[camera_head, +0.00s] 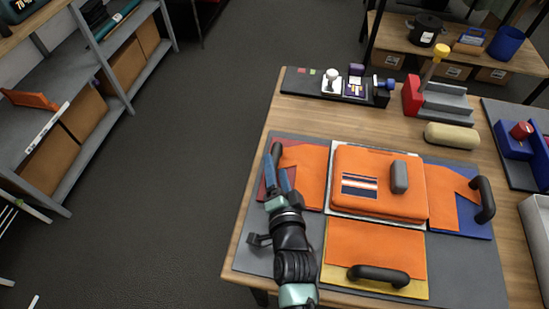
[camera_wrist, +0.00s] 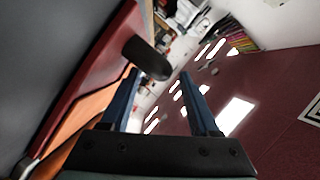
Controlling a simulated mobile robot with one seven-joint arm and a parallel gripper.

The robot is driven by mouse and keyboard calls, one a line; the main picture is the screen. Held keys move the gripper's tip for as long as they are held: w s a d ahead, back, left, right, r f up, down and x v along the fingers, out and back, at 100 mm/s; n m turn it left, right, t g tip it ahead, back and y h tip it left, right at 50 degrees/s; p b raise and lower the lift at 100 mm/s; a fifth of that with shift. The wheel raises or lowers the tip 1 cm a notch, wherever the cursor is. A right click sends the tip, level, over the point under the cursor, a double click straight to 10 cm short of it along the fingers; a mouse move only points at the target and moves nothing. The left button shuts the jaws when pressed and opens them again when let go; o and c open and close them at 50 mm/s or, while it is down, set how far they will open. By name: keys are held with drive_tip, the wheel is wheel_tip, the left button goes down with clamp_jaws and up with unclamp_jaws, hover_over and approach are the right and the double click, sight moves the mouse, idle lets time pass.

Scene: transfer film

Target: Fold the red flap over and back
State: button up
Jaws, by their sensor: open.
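The red flap (camera_head: 268,191) lies flat at the left of the folding board, with an orange sleeve (camera_head: 308,167) on it. Its black handle (camera_head: 278,149) is near my fingertips. My gripper (camera_head: 279,170) is open over the flap's left part. In the wrist view, the handle (camera_wrist: 148,58) is by the left fingertip, and I cannot tell if it lies between the fingers (camera_wrist: 160,75). The red flap's edge (camera_wrist: 85,70) runs along the left there. The orange garment's folded middle (camera_head: 360,207) lies on the central panel (camera_head: 380,146).
A blue flap (camera_head: 475,228) with a black handle lies right, a yellow flap (camera_head: 415,291) with a black handle lies in front. A grey block (camera_head: 399,177) sits on the garment. Behind are a black tray (camera_head: 300,84), a red and grey stand (camera_head: 443,101) and a beige roll (camera_head: 452,135).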

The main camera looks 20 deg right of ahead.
drive_tip(key=shift+x, duration=1.9)
drive_tip(key=shift+a, duration=0.1)
drive_tip(key=shift+c, duration=0.4)
clamp_jaws()
